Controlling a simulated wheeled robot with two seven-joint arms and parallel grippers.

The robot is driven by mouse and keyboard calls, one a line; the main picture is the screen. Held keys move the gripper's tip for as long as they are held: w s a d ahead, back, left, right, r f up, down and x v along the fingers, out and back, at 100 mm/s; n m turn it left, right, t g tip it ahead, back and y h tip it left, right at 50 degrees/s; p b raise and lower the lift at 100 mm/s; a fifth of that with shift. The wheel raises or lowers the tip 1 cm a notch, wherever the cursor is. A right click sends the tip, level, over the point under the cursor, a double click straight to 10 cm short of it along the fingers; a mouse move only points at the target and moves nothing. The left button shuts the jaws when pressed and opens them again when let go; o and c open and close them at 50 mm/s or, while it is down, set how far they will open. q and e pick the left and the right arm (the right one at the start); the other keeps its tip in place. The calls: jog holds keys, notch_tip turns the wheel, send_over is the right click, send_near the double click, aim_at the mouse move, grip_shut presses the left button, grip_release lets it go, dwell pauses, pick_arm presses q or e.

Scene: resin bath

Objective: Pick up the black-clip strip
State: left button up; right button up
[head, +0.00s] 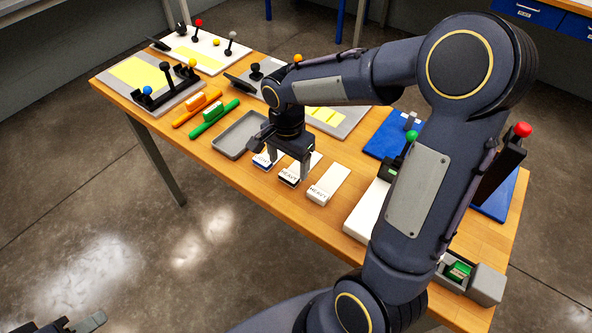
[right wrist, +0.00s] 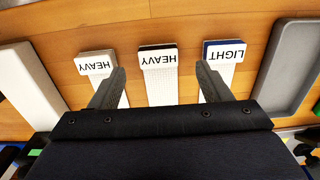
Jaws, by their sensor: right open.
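The black-clip strip is a white strip with a black clip and a label reading HEAVY. It lies on the wooden table, in the middle of three strips in the right wrist view (right wrist: 158,58); its labelled end also shows in the head view (head: 289,178). My right gripper (head: 290,166) points down over it, open and empty. In the right wrist view its fingers (right wrist: 160,70) stand on either side of the strip, apart from it. My left gripper (head: 78,323) is partly in view at the bottom left, away from the table.
A blue-clip LIGHT strip (right wrist: 223,51) and a white-clip HEAVY strip (right wrist: 95,64) flank it closely. A grey tray (head: 226,148) lies beyond the LIGHT strip. A white block (head: 360,218) stands on the other side. Orange (head: 196,110) and green (head: 213,119) tools lie farther left.

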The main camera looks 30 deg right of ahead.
aim_at(289, 175)
jog(key=shift+f, duration=1.95)
jog(key=c, duration=1.1)
jog(key=shift+o, duration=0.2)
jog(key=shift+r, duration=0.15)
